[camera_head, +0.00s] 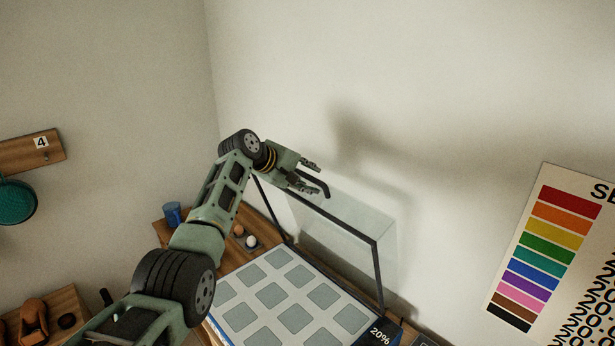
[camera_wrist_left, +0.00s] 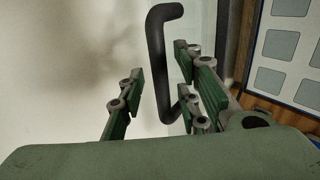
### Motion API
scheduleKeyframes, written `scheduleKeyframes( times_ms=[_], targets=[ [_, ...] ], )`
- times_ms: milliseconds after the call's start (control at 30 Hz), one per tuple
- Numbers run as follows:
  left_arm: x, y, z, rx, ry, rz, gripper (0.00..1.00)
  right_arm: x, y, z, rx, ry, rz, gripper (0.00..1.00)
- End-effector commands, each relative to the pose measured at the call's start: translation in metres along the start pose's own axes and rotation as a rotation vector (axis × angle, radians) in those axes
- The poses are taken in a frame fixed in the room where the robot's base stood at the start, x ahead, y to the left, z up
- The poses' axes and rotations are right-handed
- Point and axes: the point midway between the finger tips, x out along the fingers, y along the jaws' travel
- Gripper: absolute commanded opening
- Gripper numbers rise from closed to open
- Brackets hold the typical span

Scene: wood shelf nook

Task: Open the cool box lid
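The cool box (camera_head: 272,295) is a low case with a white top of grey square panels and a "20%" label at its front right corner. Its clear, dark-framed lid (camera_head: 335,245) stands raised, nearly upright, along the wall side. A bent black handle (camera_head: 322,187) is at the lid's upper edge; it also shows in the left wrist view (camera_wrist_left: 156,60). My left gripper (camera_head: 316,177) is at this handle with its green-padded fingers (camera_wrist_left: 160,95) spread apart. The handle lies between them, with a gap on the left finger's side. Contact on the other side is unclear. My right gripper is out of view.
A blue cup (camera_head: 172,213) and small egg-like balls (camera_head: 251,241) stand on the wooden shelf behind the box. The wall is close behind the lid. A colour chart (camera_head: 555,255) hangs at right, and a rack marked 4 (camera_head: 25,153) at left.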

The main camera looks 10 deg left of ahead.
Motion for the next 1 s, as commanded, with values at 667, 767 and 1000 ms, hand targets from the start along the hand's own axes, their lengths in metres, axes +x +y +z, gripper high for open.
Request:
scheduleKeyframes(
  times_ms=[667,767,1000],
  targets=[
    [-0.067,-0.001,-0.001,0.001,0.003,0.001,0.31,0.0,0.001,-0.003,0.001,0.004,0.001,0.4],
    [-0.085,-0.001,-0.001,0.001,0.003,0.001,0.31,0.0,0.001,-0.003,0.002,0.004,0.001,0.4],
    [-0.115,-0.001,-0.001,0.0,0.002,0.002,0.31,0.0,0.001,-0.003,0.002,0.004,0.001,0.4]
  ],
)
